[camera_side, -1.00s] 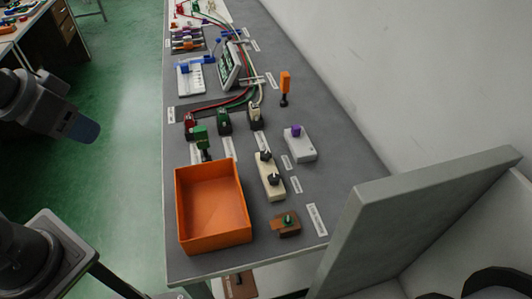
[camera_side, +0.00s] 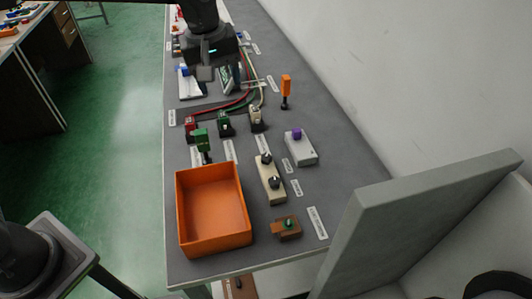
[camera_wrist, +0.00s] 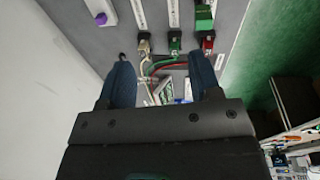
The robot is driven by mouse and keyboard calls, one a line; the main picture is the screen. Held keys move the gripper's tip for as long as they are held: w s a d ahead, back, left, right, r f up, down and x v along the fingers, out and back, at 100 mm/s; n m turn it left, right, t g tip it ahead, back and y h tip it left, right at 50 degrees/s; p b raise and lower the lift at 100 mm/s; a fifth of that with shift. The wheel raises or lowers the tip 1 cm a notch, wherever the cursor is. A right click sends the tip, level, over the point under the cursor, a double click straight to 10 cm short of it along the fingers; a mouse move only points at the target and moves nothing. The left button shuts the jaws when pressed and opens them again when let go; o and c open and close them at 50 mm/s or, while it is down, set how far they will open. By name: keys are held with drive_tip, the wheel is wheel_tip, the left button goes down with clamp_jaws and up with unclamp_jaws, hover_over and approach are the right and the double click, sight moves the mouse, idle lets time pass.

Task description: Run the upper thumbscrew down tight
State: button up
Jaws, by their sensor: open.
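A cream block (camera_side: 270,189) on the bench carries two black knobs: an upper one (camera_side: 265,158) and a lower one (camera_side: 275,182). They may be the thumbscrews, but at this size I cannot tell for sure. My gripper (camera_side: 205,74) hangs over the far part of the bench, well apart from the cream block. In the wrist view my gripper (camera_wrist: 160,65) is open, its two blue-grey fingers spread with nothing held. The cream block does not show clearly in the wrist view.
An orange bin (camera_side: 213,215) stands left of the cream block. A grey box with a purple knob (camera_side: 297,133), an orange-handled tool (camera_side: 286,86), a brown block with a green knob (camera_side: 287,227) and cabled red, green and cream connectors (camera_side: 224,122) stand around.

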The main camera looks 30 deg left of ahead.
sight(266, 157)
drive_tip(key=w+d+f+n+g, duration=0.1)
drive_tip(key=w+d+f+n, duration=0.15)
drive_tip(key=f, duration=0.25)
drive_tip(key=w+d+f+n+g, duration=0.1)
drive_tip(key=w+d+f+n, duration=0.1)
drive_tip(key=w+d+f, duration=0.25)
drive_tip(key=shift+m, duration=0.25)
drive_tip(key=f, duration=1.4)
drive_tip(key=shift+s+a+f, duration=0.15)
drive_tip(key=shift+s+f, duration=0.05)
drive_tip(key=shift+f, duration=0.1)
drive_tip(key=shift+c, duration=0.2)
drive_tip(key=c, duration=0.9)
